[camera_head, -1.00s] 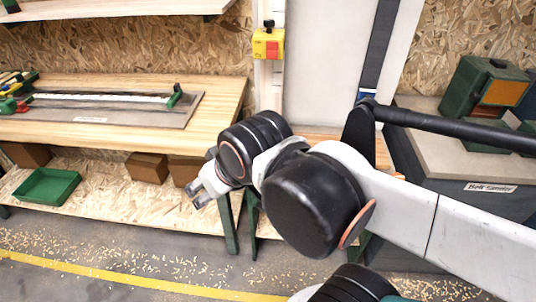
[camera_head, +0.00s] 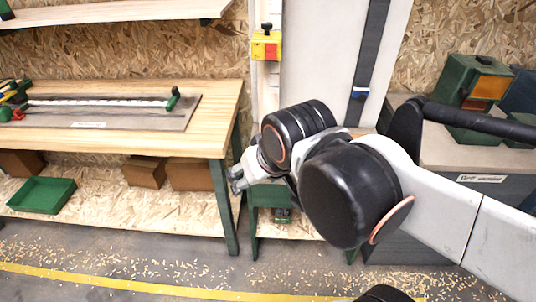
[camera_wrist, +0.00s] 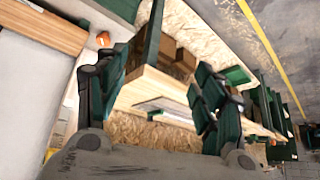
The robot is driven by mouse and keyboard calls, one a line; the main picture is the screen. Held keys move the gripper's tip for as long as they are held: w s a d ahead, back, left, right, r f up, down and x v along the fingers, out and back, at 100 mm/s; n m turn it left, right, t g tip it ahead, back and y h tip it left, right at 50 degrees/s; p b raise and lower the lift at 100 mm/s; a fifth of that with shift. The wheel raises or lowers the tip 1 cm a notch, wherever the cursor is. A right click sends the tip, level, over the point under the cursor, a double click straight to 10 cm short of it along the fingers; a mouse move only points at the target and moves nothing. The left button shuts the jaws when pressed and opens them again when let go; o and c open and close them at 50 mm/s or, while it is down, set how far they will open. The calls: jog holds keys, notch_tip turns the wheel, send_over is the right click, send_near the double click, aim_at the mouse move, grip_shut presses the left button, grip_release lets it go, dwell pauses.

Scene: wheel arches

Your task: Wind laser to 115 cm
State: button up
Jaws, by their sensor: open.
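A yellow and red box (camera_head: 267,46) with a black knob on top is fixed to a pale upright strip (camera_head: 268,95) in the head view. It may be the laser, but I cannot tell. No centimetre reading is legible. My gripper (camera_head: 237,180) is well below the box, in front of the gap by the wooden bench's right end. It is empty. In the wrist view my gripper (camera_wrist: 158,88) has its two dark green fingers spread wide, with the bench beyond them. My arm hides part of the area below the strip.
The wooden bench (camera_head: 215,135) on the left carries a grey board with a pale rule (camera_head: 95,102). A green tray (camera_head: 42,195) and brown boxes sit on its lower shelf. A grey cabinet labelled Belt Sander (camera_head: 480,178) stands at right. Shavings litter the open floor.

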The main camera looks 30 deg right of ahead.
jog(key=w+d+f+m+g+h+p, duration=0.1)
jog(key=w+d+m+g, duration=0.2)
jog(key=w, duration=0.5)
jog(key=w+d+f+m+g+h+p, duration=0.1)
jog(key=w+d+m+p, duration=0.15)
jog(key=w+m, duration=0.45)
jog(key=w+d+f+m+g+h+p, duration=0.1)
jog(key=w+d+m, duration=0.25)
jog(key=w, duration=0.55)
jog(key=w+d+f+m+g+b, duration=0.1)
jog(key=d+f, duration=0.2)
jog(key=f, duration=0.4)
jog(key=w+d+f+m+b, duration=0.1)
jog(key=w+d+f+m, duration=0.1)
jog(key=f, duration=0.5)
jog(key=w+d+f+m+g+h+b, duration=0.1)
jog(key=w+d+f+m, duration=0.1)
jog(key=d+f, duration=0.3)
notch_tip(320, 180, down, 3)
jog(key=shift+w+f+m+g, duration=0.1)
jog(key=shift+m+g, duration=0.15)
jog(key=shift+g, duration=0.05)
jog(key=c, duration=1)
